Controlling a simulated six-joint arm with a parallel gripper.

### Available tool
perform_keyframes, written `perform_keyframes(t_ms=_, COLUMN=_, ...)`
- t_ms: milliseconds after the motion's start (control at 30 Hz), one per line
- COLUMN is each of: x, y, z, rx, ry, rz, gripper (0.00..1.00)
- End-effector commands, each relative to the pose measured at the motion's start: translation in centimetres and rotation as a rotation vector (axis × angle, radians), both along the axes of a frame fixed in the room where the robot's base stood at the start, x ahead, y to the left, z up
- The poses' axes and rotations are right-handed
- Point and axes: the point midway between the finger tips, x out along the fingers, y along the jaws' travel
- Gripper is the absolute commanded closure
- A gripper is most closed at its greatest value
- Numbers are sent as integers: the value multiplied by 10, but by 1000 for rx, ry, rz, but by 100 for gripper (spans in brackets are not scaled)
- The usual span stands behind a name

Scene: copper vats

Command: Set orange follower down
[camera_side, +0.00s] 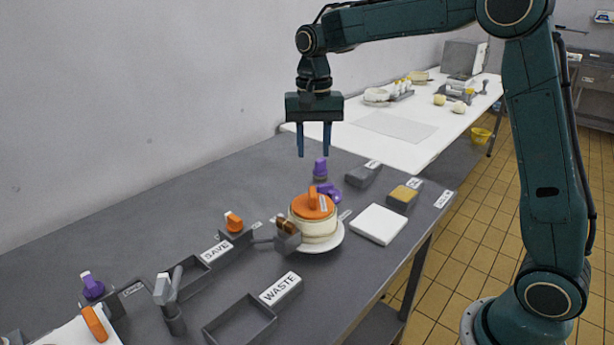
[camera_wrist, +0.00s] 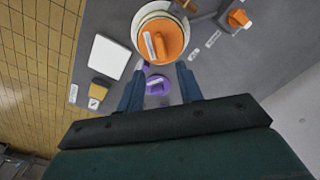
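The orange follower (camera_side: 312,206), a round disc with a raised bar handle and a small label, sits in the top of a cream round mould (camera_side: 318,229) on a white plate (camera_side: 330,243). It also shows in the wrist view (camera_wrist: 172,42), beyond my fingertips. It looks roughly level; how deep it sits I cannot tell. My gripper (camera_side: 314,153) hangs above the table behind the mould, pointing down, clear of the follower.
Purple pieces (camera_side: 328,193) stand just behind the mould. A grey block (camera_side: 287,238) with brown pegs is close at its left. A white square board (camera_side: 379,224) lies right. The WASTE tray (camera_side: 240,322) and SAVE tray (camera_side: 190,279) are in front and left.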

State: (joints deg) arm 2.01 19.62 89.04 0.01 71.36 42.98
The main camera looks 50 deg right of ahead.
Motion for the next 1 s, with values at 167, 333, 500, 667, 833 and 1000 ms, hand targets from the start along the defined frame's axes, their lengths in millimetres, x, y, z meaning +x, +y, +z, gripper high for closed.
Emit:
perform_keyframes(t_ms=167, x=0, y=0, z=0, rx=0, ry=0, rz=0, gripper=64)
perform_keyframes(t_ms=333, x=0, y=0, z=0, rx=0, ry=0, rz=0, gripper=64)
perform_keyframes(t_ms=500, x=-1, y=0, z=0, rx=0, ry=-1, rz=1, gripper=64)
perform_keyframes(t_ms=667, x=-7, y=1, z=6, rx=-1, ry=-15, rz=20, gripper=64)
perform_keyframes(t_ms=833, x=-28, y=3, z=21, rx=-4, ry=-52, rz=77, gripper=64)
perform_keyframes(t_ms=1000, x=-61, y=5, z=39, rx=-12, ry=-110, rz=168, gripper=64)
